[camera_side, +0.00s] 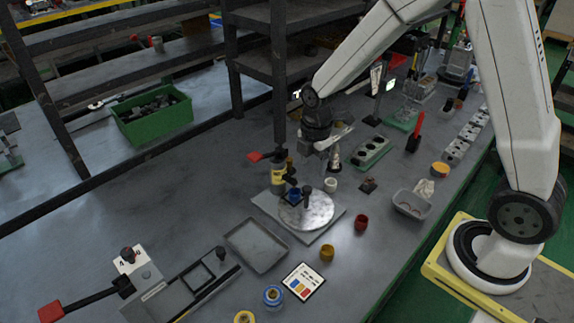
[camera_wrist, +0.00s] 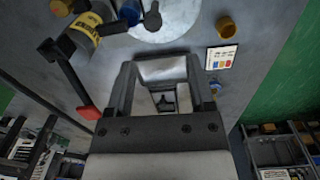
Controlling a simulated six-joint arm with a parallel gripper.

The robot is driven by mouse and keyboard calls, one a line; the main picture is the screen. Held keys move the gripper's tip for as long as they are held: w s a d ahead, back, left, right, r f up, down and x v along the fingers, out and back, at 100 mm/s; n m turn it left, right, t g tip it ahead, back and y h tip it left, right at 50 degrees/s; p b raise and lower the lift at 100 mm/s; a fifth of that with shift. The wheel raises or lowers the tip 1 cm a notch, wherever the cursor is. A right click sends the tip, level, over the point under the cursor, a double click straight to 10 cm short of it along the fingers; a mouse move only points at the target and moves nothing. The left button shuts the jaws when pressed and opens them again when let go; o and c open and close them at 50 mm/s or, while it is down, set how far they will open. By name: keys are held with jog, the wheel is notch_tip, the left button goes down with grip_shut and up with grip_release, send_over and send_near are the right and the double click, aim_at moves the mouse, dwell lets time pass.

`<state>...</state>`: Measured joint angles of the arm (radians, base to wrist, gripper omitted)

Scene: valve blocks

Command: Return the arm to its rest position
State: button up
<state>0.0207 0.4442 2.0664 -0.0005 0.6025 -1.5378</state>
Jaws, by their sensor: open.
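My gripper (camera_side: 335,155) hangs from my white arm above the bench, behind and to the right of a round silver plate (camera_side: 305,209). In the wrist view my gripper (camera_wrist: 160,72) has its two fingers apart, with no object seen held between them. The plate sits on a flat grey base, with a small blue part (camera_side: 294,196) and a dark upright piece at its left side. A yellow-and-black valve body (camera_side: 278,174) with a red-ended lever (camera_side: 264,156) stands behind it; the valve (camera_wrist: 88,24) also shows at upper left in the wrist view.
Small cups stand near the plate: white (camera_side: 331,185), red (camera_side: 361,222) and yellow (camera_side: 327,252). An empty grey tray (camera_side: 256,246), a colour card (camera_side: 298,283) and a blue jar (camera_side: 272,296) lie in front. A green crate (camera_side: 155,118) and dark shelving stand behind.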

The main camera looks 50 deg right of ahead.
jog(key=s+r+m+t, duration=0.2)
jog(key=s+m, duration=0.9)
jog(key=m, duration=0.6)
jog(key=shift+a+r, duration=0.4)
jog(key=shift+r, duration=0.4)
